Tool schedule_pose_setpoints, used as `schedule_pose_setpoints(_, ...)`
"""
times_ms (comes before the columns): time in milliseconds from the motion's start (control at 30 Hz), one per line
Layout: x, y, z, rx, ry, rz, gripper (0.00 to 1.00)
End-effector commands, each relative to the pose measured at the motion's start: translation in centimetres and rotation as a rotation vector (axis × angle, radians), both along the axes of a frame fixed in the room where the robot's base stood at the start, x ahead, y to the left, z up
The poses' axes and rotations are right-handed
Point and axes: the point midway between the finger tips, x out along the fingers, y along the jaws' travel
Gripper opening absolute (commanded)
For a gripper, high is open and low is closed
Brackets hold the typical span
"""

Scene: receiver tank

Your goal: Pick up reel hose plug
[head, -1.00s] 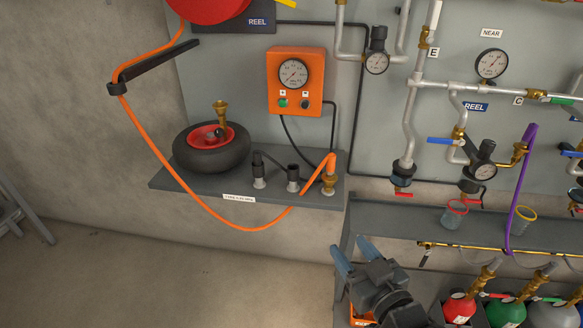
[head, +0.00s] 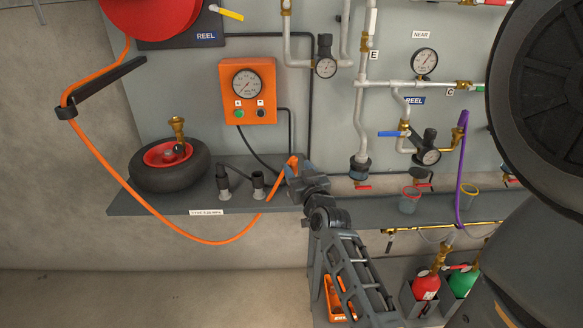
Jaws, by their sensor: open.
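The orange reel hose (head: 150,208) hangs from the red reel, loops below the shelf and rises to its plug end at the shelf's right end. Only the orange top of the reel hose plug (head: 293,161) shows; its brass base is hidden behind my gripper. My gripper (head: 293,172) is open, with its blue-grey fingers at the plug in this view. I cannot tell whether the fingers are around the plug or in front of it, or whether they touch it.
The grey shelf (head: 130,200) also carries a black wheel (head: 170,168) and two dark stubby fittings (head: 258,184) left of my gripper. An orange gauge box (head: 247,92) hangs above. Pipes, a purple hose (head: 462,170) and coloured bottles (head: 426,286) are at right.

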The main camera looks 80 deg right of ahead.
Motion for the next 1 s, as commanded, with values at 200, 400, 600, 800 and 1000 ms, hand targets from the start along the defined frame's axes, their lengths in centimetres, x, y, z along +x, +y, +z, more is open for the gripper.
schedule_pose_setpoints(200, 1.7, -2.6, -0.2, -0.001, -0.001, 0.000, 0.53)
schedule_pose_setpoints(400, 2.4, -3.7, -0.4, 0.001, 0.001, 0.000, 0.53)
schedule_pose_setpoints(600, 2.4, -3.6, -0.4, 0.001, 0.001, 0.001, 0.53)
schedule_pose_setpoints(800, 2.4, -3.6, -0.4, 0.000, 0.000, 0.001, 0.33)
schedule_pose_setpoints(1000, 2.4, -3.6, -0.4, 0.000, 0.000, 0.001, 0.14)
